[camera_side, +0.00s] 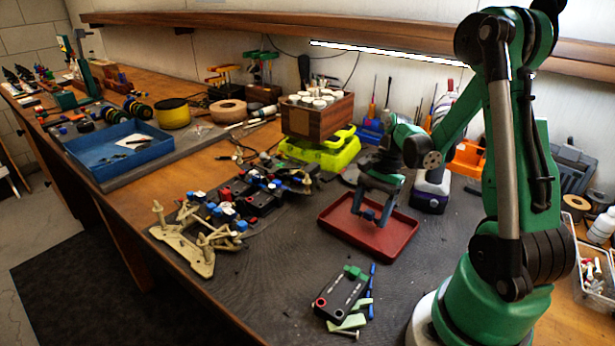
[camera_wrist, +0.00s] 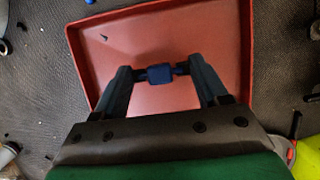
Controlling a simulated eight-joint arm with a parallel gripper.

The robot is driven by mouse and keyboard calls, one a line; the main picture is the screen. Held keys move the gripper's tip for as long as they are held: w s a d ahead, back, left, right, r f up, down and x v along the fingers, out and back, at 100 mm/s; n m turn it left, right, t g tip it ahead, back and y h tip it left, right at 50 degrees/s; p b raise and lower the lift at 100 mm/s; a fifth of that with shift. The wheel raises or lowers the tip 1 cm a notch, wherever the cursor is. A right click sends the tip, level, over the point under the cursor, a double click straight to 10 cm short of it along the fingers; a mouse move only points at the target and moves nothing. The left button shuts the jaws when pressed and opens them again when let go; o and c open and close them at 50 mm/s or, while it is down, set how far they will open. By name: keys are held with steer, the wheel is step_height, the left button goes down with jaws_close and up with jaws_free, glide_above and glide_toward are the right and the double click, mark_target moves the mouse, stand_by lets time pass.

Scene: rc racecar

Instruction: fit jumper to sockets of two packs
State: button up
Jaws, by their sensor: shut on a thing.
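My gripper (camera_side: 370,213) is over the red tray (camera_side: 400,240) in the side view, pointing down. In the wrist view my gripper (camera_wrist: 161,73) has its two fingers closed on a small blue piece with dark ends, the jumper (camera_wrist: 159,74). The tray floor (camera_wrist: 150,100) lies below it. Whether the jumper touches the tray is unclear. A dark block with round red and black sockets and green parts, seemingly the packs (camera_side: 340,295), lies at the front of the mat, left of my arm's base. I cannot tell where one pack ends and another begins.
The partly built car chassis (camera_side: 235,210) stands left of the tray. A blue tool (camera_side: 371,285) and a screw (camera_side: 344,334) lie by the packs. A yellow-green case (camera_side: 318,150) with a wooden box (camera_side: 317,118) on it stands behind. Bare mat lies between tray and packs.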

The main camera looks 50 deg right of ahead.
mark_target(367, 210)
steer(key=shift+r, duration=2)
steer(key=shift+w+a+r+n, duration=0.15)
steer(key=shift+w+n, duration=0.15)
steer(key=w+a+r+n+g+h, duration=0.5)
steer(key=w+a+r+n, duration=0.65)
steer(key=n, duration=0.75)
steer(key=w+f+n+t+h, duration=0.4)
steer(key=w+f+n, duration=0.3)
steer(key=w+n, duration=0.5)
steer(key=n+t, duration=0.1)
steer(key=n, duration=0.4)
steer(key=shift+w+d, duration=0.25)
steer(key=shift+d, duration=0.1)
